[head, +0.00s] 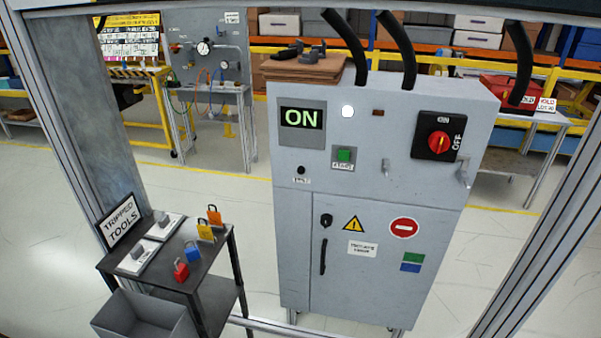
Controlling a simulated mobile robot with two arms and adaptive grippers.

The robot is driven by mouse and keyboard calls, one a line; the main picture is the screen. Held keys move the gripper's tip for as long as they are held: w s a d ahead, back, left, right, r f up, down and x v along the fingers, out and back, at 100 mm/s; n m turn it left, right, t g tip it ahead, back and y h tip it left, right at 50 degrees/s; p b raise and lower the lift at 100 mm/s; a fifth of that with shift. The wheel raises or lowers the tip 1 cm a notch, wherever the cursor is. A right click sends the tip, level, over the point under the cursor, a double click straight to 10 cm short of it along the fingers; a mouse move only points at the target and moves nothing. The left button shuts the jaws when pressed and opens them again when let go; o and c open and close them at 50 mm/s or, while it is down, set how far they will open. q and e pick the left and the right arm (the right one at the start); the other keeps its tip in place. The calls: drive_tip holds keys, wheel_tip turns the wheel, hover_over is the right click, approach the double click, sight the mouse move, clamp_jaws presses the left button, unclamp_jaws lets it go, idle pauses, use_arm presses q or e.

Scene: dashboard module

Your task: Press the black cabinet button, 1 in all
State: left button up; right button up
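The grey cabinet (380,187) stands upright in the middle of the head view. The small round black button (301,170) is on the left of its front panel, above a small label too small to read. Nothing covers the button, and whether it is pressed in cannot be told. Above it a display (302,118) reads ON in green. A white lamp (347,111) beside the display is lit, and a dark red lamp (378,113) looks unlit. Neither of my grippers is in view.
A red rotary switch (438,141) on a black plate is at the panel's right. A dark cart (213,270) with padlocks stands at the front left, a grey bin (146,318) before it. Metal posts (62,112) frame both sides. Cables (408,62) enter the cabinet top.

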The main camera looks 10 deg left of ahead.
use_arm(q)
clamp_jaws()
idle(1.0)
